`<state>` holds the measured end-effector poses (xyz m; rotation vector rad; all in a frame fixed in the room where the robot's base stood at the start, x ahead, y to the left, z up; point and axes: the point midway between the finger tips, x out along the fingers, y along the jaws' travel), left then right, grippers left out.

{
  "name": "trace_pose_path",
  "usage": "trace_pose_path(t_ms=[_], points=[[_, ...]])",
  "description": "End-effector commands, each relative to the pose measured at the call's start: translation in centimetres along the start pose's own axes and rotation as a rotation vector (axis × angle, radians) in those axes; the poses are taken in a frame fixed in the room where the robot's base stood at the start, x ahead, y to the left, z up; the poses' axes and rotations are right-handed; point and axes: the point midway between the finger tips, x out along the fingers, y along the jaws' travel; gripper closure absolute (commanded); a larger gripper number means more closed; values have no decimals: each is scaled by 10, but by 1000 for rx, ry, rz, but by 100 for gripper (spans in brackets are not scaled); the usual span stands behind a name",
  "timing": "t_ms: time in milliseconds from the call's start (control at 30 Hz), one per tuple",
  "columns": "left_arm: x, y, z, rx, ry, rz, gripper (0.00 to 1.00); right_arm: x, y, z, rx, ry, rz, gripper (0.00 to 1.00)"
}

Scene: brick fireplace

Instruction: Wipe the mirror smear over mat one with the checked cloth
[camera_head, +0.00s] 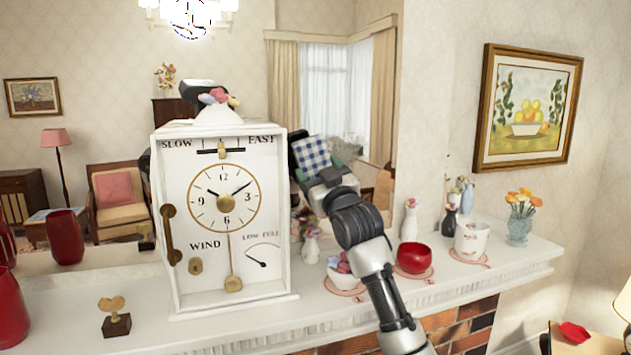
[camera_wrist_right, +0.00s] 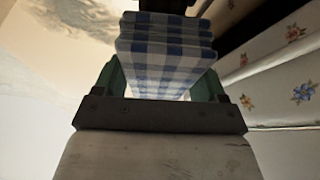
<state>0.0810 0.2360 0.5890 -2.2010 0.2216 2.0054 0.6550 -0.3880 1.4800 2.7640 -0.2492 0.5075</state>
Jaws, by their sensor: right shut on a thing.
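My right gripper (camera_head: 320,170) is shut on the blue-and-white checked cloth (camera_head: 312,150), in front of the mirror (camera_head: 385,70) and right of the white clock. In the right wrist view the folded cloth (camera_wrist_right: 165,65) sits between the green fingers of the right gripper (camera_wrist_right: 160,82). Its far edge is close to its reflection; I cannot tell whether it touches the glass. A greyish patch (camera_head: 346,148) shows beside the cloth; I cannot tell whether it is the smear. Pink mats lie on the mantel: left (camera_head: 345,293), middle (camera_head: 428,274) and right (camera_head: 485,262). No numbers are readable. My left gripper is out of view.
A tall white clock (camera_head: 240,275) stands left of my arm, with an ornament on top. The mats hold a floral bowl (camera_head: 335,278), a red bowl (camera_head: 415,258) and a white pot (camera_head: 470,240). Slim vases (camera_head: 411,225) stand behind them. A gold trinket (camera_head: 115,318) stands at left.

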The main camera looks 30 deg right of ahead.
Motion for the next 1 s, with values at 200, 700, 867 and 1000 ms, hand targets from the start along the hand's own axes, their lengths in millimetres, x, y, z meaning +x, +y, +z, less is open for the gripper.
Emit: trace_pose_path(t_ms=[200, 700, 867, 1000], points=[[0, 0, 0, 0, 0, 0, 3, 0, 0, 0, 0, 1, 0, 52], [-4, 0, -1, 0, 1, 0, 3, -2, 35, 10, -1, 0, 0, 52], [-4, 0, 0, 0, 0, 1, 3, -3, 40, 11, -1, 1, 1, 52], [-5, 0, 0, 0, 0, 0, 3, -3, 48, 13, -1, -1, 1, 52]])
